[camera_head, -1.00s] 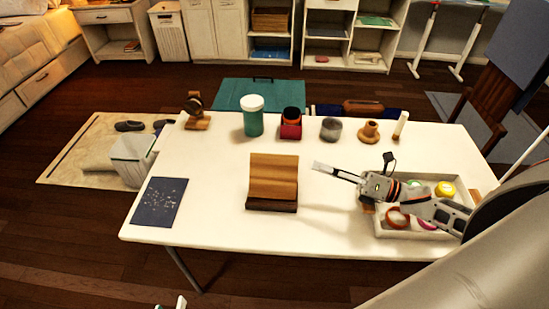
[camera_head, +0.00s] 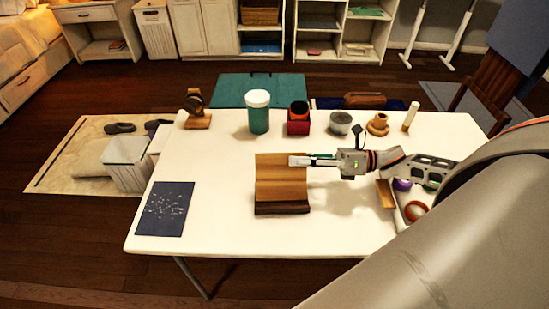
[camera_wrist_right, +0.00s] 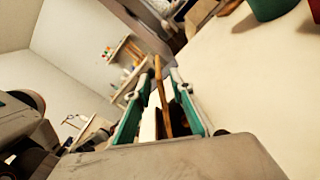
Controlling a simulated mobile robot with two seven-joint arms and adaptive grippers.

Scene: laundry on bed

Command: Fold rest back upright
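The wooden rest (camera_head: 281,178) stands near the middle of the white table, with a light-brown panel above a dark lower front ledge (camera_head: 282,208). My right gripper (camera_head: 300,160) is at the panel's upper right side, its fingers overlapping it in the head view. In the right wrist view, the teal-padded fingers of my right gripper (camera_wrist_right: 160,108) are apart, with the thin brown edge of the panel (camera_wrist_right: 160,92) between them. A gap shows on the left side of that edge; contact on the right side is unclear. My left gripper is out of view.
Behind the rest stand a teal jar (camera_head: 258,115), a red holder (camera_head: 298,122), a grey pot (camera_head: 340,123) and a wooden piece (camera_head: 378,125). A dark speckled sheet (camera_head: 165,208) lies left. A tray (camera_head: 400,215) at right is partly hidden by my arm.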

